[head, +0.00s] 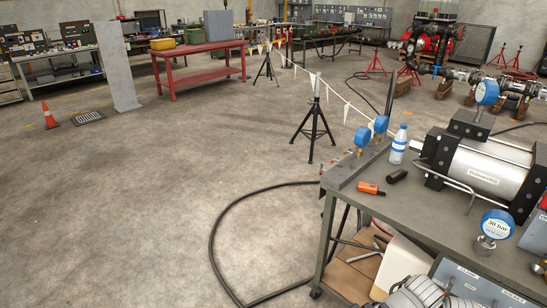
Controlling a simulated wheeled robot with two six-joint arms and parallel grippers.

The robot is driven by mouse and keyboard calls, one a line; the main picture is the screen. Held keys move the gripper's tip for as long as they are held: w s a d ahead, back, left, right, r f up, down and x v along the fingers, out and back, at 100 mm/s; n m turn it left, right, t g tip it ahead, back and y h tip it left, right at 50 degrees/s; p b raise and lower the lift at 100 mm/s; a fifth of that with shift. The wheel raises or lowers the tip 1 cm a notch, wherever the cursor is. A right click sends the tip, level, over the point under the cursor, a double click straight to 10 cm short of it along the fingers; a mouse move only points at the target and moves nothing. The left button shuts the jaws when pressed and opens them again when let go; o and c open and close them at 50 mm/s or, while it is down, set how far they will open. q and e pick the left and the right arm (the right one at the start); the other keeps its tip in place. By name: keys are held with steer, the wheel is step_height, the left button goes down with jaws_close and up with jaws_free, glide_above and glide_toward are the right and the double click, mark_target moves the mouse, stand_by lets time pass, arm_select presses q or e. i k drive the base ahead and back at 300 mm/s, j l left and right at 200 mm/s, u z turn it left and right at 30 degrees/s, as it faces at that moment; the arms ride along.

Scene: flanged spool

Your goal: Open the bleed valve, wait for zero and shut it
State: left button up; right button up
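Neither of my grippers is in the head view. No part is clearly readable as the bleed valve. A blue-rimmed gauge (497,224) with large figures, apparently "30 bar", stands at the right on the grey bench (440,222). Another blue gauge (487,92) stands on top of the silver cylinder pump (492,165) with black end blocks. Two smaller blue gauges (362,138) (381,125) stand on a grey block (357,164) at the bench's far left corner. Small red and green fittings (350,153) there are too small to make out.
A water bottle (399,144), an orange-red tool (371,188) and a black cylinder (397,176) are on the bench. A black hose (211,245) curves over the floor. A black stand (313,125) holds a flag line (346,101).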

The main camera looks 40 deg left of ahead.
mark_target(321, 169)
steer(key=j+u, duration=0.15)
steer(key=j, duration=0.5)
steer(key=i+j+u, duration=0.15)
steer(key=j, duration=0.5)
steer(key=i+j+u, duration=0.15)
steer(key=j, duration=0.5)
steer(key=i+j+u, duration=0.5)
steer(key=i+j, duration=0.2)
steer(key=j, duration=0.15)
